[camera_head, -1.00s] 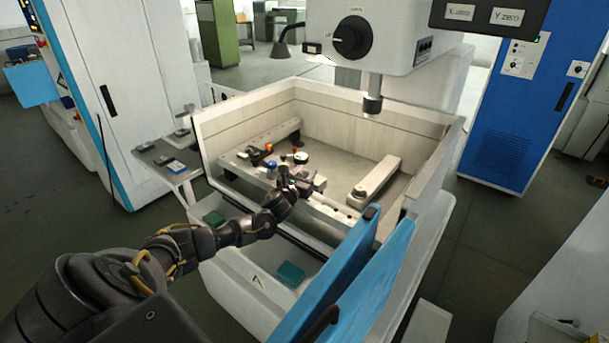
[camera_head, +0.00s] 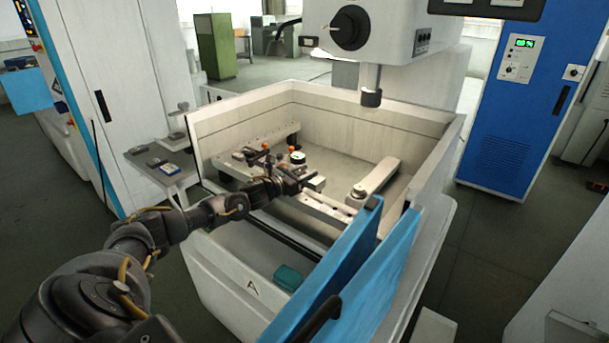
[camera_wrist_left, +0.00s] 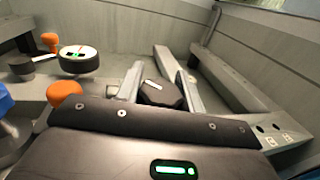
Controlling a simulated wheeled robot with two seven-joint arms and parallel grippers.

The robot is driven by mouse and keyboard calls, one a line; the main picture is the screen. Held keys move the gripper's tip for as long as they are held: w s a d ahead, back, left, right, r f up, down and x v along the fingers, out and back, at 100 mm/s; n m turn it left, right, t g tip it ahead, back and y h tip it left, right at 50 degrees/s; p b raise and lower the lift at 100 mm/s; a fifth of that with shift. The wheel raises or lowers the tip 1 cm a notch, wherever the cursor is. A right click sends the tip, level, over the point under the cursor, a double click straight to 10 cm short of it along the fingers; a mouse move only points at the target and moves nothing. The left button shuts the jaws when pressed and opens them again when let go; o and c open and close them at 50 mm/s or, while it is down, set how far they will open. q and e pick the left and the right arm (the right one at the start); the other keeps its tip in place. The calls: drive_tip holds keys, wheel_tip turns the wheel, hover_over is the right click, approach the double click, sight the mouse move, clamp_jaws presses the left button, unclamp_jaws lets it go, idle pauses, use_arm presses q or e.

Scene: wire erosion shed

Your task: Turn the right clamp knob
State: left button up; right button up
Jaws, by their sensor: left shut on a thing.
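The right clamp knob (camera_wrist_left: 160,93) is a dark, faceted knob with a white mark on top. In the left wrist view it sits between the two fingers of my left gripper (camera_wrist_left: 158,88), which is shut on it. In the head view my left gripper (camera_head: 303,181) reaches over the front rail of the work tank, and its fingers hide the knob there. Two orange knobs (camera_wrist_left: 63,93) and (camera_wrist_left: 50,41) and a round white-topped dial (camera_wrist_left: 78,54) lie to the left of the gripper. My right gripper is in neither view.
The tank's pale walls (camera_head: 335,108) rise around the work area. A blue door panel (camera_head: 345,262) stands at the front right. The machine head's nozzle (camera_head: 371,97) hangs above the tank. A pale bar (camera_head: 382,172) lies right of the gripper.

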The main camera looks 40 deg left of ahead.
use_arm(q)
drive_tip(key=o, duration=1)
drive_tip(key=shift+s+a+b, duration=0.35)
drive_tip(key=shift+s+b, duration=0.2)
drive_tip(key=shift+s, duration=1.2)
drive_tip(key=shift+s+a+b, duration=0.35)
drive_tip(key=shift+s+b, duration=0.2)
drive_tip(key=shift+s, duration=1.25)
drive_tip(key=shift+s+a+b, duration=0.35)
drive_tip(key=shift+s+b, duration=0.2)
drive_tip(key=shift+s, duration=1.2)
